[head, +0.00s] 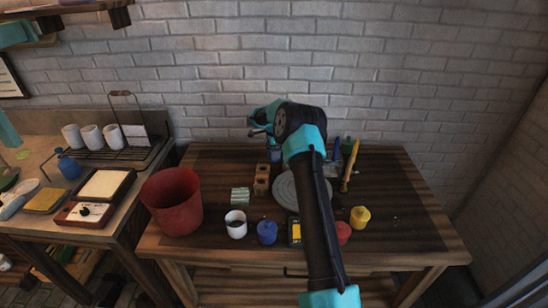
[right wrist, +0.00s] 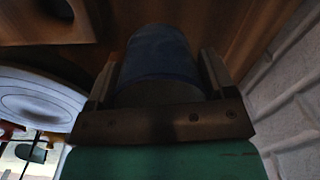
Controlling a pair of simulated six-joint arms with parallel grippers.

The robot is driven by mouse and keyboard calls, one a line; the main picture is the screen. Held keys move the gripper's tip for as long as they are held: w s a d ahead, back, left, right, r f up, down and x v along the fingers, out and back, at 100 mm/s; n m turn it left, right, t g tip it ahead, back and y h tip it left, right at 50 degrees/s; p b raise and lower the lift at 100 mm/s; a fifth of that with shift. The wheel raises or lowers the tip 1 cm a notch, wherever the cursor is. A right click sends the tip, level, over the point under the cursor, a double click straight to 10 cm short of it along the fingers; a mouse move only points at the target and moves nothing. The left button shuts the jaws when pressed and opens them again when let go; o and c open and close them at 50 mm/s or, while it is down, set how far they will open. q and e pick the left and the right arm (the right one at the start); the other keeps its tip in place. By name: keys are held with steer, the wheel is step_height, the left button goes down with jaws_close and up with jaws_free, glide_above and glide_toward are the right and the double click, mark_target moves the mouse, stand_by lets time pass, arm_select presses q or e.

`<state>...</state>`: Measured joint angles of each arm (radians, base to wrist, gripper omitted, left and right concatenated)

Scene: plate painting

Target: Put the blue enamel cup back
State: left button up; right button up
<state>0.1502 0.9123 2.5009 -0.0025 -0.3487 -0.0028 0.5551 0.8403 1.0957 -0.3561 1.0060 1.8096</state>
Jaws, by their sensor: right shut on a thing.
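The blue enamel cup (right wrist: 155,55) fills the middle of the right wrist view, between the two fingers of my right gripper (right wrist: 160,75). The gripper is shut on it. In the head view my right gripper (head: 260,132) is at the back of the wooden table, near the brick wall. A small blue patch below it (head: 274,154), partly hidden, looks like the cup. I cannot tell whether the cup touches the table. My left gripper is not in view.
A wooden block with holes (head: 262,180) and a grey round plate (head: 283,192) are just in front, the plate partly behind my arm. A white cup (head: 236,224), blue pot (head: 267,232), yellow pot (head: 360,216) and red bucket (head: 172,202) stand nearer.

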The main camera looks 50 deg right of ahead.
steer(key=shift+f, duration=1.85)
steer(key=shift+f, duration=0.6)
steer(key=o, duration=1)
steer(key=shift+r, duration=0.1)
step_height(320, 180, up, 13)
steer(key=shift+s+a, duration=0.15)
